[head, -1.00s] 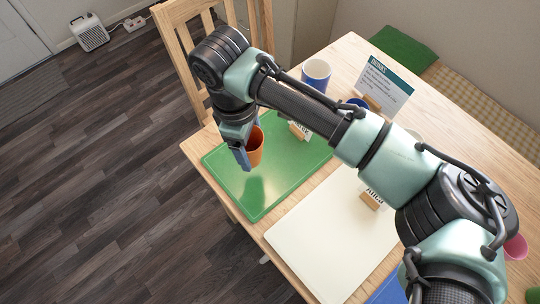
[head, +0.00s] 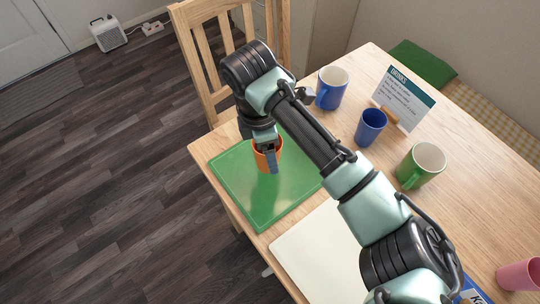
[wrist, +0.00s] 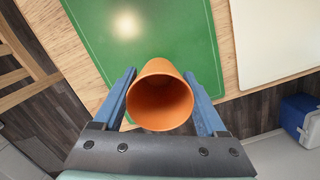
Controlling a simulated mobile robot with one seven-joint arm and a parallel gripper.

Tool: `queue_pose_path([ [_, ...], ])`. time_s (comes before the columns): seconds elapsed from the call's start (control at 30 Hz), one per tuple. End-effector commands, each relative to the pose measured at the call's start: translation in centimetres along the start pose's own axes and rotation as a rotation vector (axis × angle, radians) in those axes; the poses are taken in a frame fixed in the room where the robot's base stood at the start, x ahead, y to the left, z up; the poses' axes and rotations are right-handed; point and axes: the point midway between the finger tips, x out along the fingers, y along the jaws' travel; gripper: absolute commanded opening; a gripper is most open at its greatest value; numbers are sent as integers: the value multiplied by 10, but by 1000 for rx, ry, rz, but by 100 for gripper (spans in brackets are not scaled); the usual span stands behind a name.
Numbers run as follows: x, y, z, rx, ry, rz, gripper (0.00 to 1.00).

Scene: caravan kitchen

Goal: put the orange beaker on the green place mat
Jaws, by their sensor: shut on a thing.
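The orange beaker (head: 262,158) is between my gripper's fingers, over the green place mat (head: 240,195) in the head view. My gripper (head: 271,165) points down and is shut on the beaker. In the wrist view the orange beaker (wrist: 160,98) sits between the two blue fingers of my gripper (wrist: 160,76), its open mouth towards the camera. The green place mat (wrist: 150,40) lies beyond it. I cannot tell whether the beaker's base touches the mat.
A cream mat (head: 320,255) lies beside the green one. A blue mug (head: 332,88), a blue cup (head: 370,127), a green mug (head: 421,165) and a pink cup (head: 520,275) stand on the table. A drinks sign (head: 403,99) stands behind them. A chair (head: 215,60) is at the table's end.

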Motion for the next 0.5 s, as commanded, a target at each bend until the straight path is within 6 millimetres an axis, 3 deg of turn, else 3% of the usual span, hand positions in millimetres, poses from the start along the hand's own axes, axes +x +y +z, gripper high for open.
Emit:
queue_pose_path([
  [0.2, 30, -1, -4, 1, 0, -2, 20],
  [0.5, 32, 0, -4, 0, 1, 0, 20],
])
